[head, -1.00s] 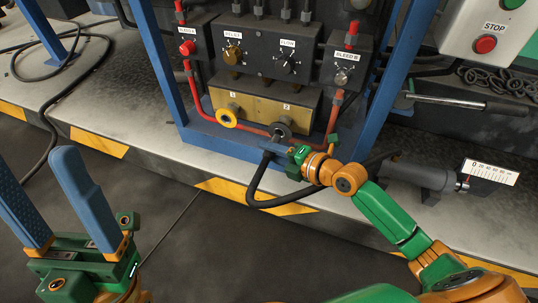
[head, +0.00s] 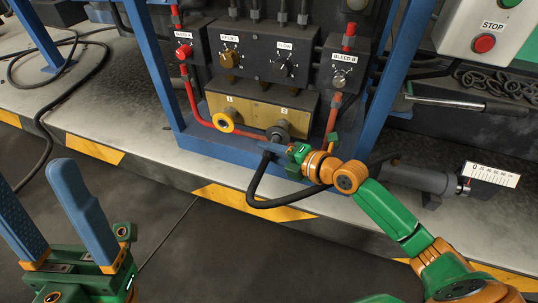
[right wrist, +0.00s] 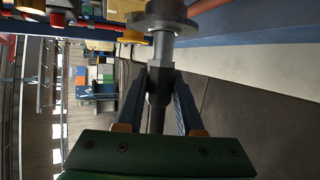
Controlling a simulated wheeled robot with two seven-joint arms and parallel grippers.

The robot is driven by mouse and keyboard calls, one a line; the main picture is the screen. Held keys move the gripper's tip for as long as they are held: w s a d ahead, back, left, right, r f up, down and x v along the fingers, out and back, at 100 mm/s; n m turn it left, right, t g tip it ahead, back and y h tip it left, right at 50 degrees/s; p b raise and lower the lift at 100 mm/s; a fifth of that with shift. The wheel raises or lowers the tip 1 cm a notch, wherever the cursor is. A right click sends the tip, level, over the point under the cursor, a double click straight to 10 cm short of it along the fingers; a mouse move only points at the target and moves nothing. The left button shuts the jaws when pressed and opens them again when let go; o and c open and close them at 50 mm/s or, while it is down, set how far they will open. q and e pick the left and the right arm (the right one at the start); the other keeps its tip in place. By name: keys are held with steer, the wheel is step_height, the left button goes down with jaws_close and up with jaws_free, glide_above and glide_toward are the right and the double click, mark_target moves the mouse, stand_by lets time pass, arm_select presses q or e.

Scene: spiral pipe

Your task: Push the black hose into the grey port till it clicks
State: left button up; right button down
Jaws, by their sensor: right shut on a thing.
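The black hose (head: 253,192) hangs in a loop below my right gripper (head: 273,148). In the right wrist view, my right gripper (right wrist: 160,88) is shut on the hose's dark end (right wrist: 158,98). A silver fitting (right wrist: 164,48) extends from that end to the grey port (right wrist: 166,15) and lines up with it. The fitting's tip is hidden at the port, so I cannot tell how deep it sits. In the head view, the grey port (head: 279,131) is below the label 2 on the brass block. My left gripper (head: 37,185) is open and empty at the lower left.
A yellow-ringed port (head: 224,121) is left of the grey one on the brass block (head: 255,115). Red pipes (head: 205,117) run beside it. Blue frame posts (head: 160,70) flank the panel. A grey cylinder with a scale (head: 490,174) lies at right.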

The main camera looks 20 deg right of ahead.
mark_target(275, 140)
steer(key=shift+w+d+f+b, duration=0.1)
steer(key=shift+w+d+b, duration=0.75)
steer(key=shift+b, duration=0.5)
steer(key=shift+w+b, duration=0.25)
steer(key=shift+b, duration=0.05)
steer(key=shift+w+d+r, duration=0.1)
steer(key=shift+d+r, duration=0.05)
steer(key=shift+r, duration=0.1)
steer(key=shift+w+d+b, duration=0.15)
steer(key=shift+b, duration=0.35)
stand_by(0.8)
steer(key=shift+c, duration=2.3)
jaws_free()
steer(key=shift+f, duration=0.1)
